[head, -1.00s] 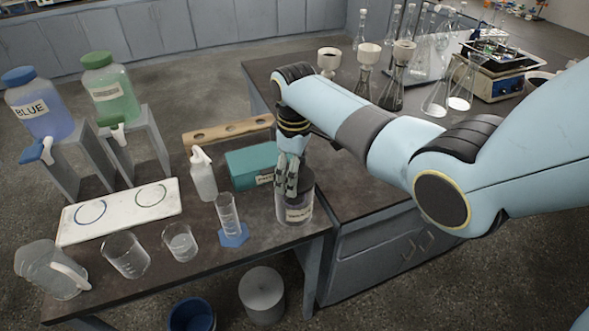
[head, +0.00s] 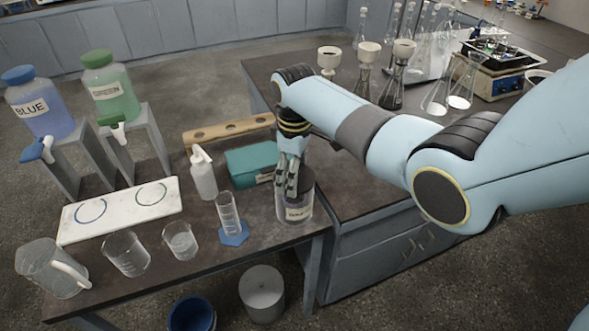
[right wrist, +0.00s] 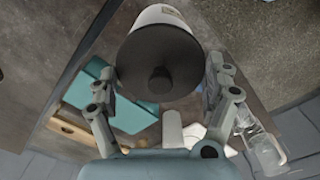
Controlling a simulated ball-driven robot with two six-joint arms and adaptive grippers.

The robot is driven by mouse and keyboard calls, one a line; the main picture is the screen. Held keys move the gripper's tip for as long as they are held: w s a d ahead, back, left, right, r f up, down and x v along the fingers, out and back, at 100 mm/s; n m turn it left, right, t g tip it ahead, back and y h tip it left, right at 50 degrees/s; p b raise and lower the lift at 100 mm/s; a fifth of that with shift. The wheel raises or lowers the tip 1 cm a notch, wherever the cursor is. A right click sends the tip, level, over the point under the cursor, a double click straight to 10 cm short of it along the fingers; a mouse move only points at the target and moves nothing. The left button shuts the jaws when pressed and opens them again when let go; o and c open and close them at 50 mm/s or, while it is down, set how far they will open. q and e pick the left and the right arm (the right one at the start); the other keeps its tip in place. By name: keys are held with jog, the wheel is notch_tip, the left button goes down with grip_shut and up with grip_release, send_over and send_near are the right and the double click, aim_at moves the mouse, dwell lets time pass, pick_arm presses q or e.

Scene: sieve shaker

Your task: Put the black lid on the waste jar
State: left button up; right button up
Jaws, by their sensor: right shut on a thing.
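The waste jar (head: 297,211) stands upright near the front right corner of the low table, with a pale label on its side. The black lid (right wrist: 160,60) is a dark disc with a central knob, seen from above in the right wrist view. It lies over the jar's top and hides the mouth; whether it is fully seated I cannot tell. My right gripper (head: 286,190) points down at the jar's top. In the right wrist view its fingers (right wrist: 163,88) are shut on the lid from both sides. My left gripper is out of view.
A teal box (head: 251,164) is just left of the jar, with a wash bottle (head: 203,175) and a graduated cylinder (head: 228,213) further left. Beakers (head: 126,253) line the front. A grey bin (head: 262,293) stands on the floor below. Flasks fill the bench at back right.

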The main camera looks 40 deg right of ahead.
jog(key=shift+f, duration=0.15)
dwell(1.0)
jog(key=shift+p, duration=0.55)
dwell(1.0)
jog(key=o, duration=0.8)
jog(key=shift+r+p, duration=0.35)
jog(key=shift+r, duration=2.6)
